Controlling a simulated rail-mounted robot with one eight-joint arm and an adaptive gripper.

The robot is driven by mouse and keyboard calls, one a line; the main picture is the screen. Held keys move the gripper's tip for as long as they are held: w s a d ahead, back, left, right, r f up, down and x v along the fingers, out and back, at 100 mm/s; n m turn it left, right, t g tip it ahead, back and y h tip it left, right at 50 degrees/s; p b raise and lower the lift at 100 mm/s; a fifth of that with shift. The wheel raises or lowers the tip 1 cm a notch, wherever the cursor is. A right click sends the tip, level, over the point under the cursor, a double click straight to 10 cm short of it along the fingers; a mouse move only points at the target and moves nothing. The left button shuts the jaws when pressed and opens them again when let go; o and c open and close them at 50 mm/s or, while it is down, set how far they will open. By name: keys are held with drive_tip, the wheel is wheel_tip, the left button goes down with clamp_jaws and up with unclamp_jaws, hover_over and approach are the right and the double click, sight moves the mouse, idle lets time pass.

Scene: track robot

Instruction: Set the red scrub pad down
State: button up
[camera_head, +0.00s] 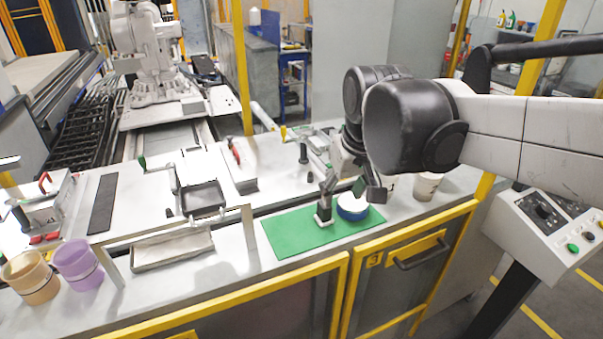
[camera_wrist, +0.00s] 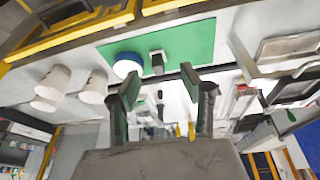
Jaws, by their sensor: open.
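My gripper (camera_head: 350,193) is open, its two dark fingers spread over the green mat (camera_head: 283,235). In the wrist view the fingers (camera_wrist: 159,88) show green inner pads with nothing between them. A blue-and-white round item (camera_head: 352,207) lies on the mat; it also shows in the wrist view (camera_wrist: 127,66). A small black-and-white block (camera_head: 323,215) stands beside it on the mat and shows in the wrist view (camera_wrist: 157,63). I see no red scrub pad in the gripper or on the mat. Small red pieces lie at the far left of the bench; I cannot tell what they are.
White cups (camera_head: 427,185) stand right of the mat. Tan (camera_head: 30,278) and purple (camera_head: 78,264) cups stand at the front left. A black tray (camera_head: 203,198) lies further back. Yellow rails edge the bench front.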

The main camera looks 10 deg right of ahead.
drive_tip(key=s+f+m+t, duration=0.1)
drive_tip(key=s+f+t, duration=0.2)
drive_tip(key=s, duration=0.7)
drive_tip(key=shift+a+f, duration=0.3)
drive_tip(key=shift+f, duration=0.3)
